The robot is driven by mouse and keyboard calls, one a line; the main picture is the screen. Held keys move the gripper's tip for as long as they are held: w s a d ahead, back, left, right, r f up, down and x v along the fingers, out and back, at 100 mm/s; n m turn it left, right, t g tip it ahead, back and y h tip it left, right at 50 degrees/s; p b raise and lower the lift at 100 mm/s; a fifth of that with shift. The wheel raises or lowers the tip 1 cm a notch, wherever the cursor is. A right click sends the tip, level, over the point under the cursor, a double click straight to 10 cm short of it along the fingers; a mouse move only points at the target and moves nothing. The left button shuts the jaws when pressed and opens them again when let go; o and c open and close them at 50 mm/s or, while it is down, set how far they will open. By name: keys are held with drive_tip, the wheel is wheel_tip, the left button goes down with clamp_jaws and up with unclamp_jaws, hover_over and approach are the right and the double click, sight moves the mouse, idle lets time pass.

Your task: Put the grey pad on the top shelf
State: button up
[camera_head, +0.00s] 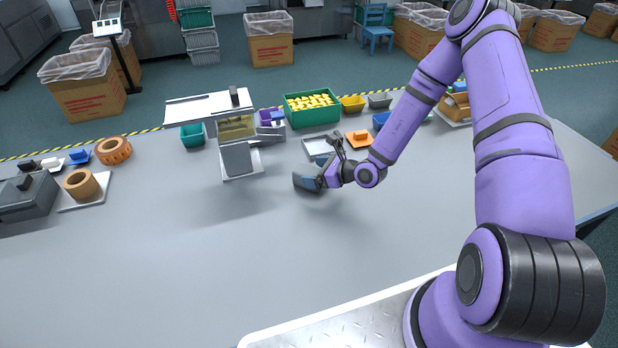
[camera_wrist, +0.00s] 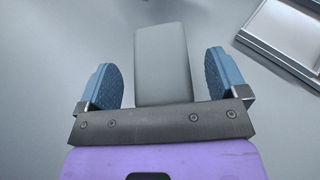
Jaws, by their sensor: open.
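The grey pad (camera_wrist: 162,62) is a plain block with rounded edges in the wrist view. It lies between the two blue fingertips of my gripper (camera_wrist: 164,80), with a gap on each side, and its near end is hidden behind the gripper's dark bar. My gripper is open. In the head view my gripper (camera_head: 308,181) is low over the middle of the grey table; the pad cannot be told apart from the fingers there. A stand with stacked panels (camera_head: 237,128) is left of my gripper; I cannot tell if it holds the top shelf.
A silver-rimmed tray (camera_wrist: 285,40) is at upper right in the wrist view. Behind my gripper are a green crate of yellow pieces (camera_head: 312,109), an orange tray (camera_head: 358,139) and small bins. Rolls and a grey machine (camera_head: 25,196) are at left. The table's front is clear.

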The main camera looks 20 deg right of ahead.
drive_tip(key=shift+x, duration=0.8)
drive_tip(key=c, duration=1.1)
drive_tip(key=shift+r, duration=0.15)
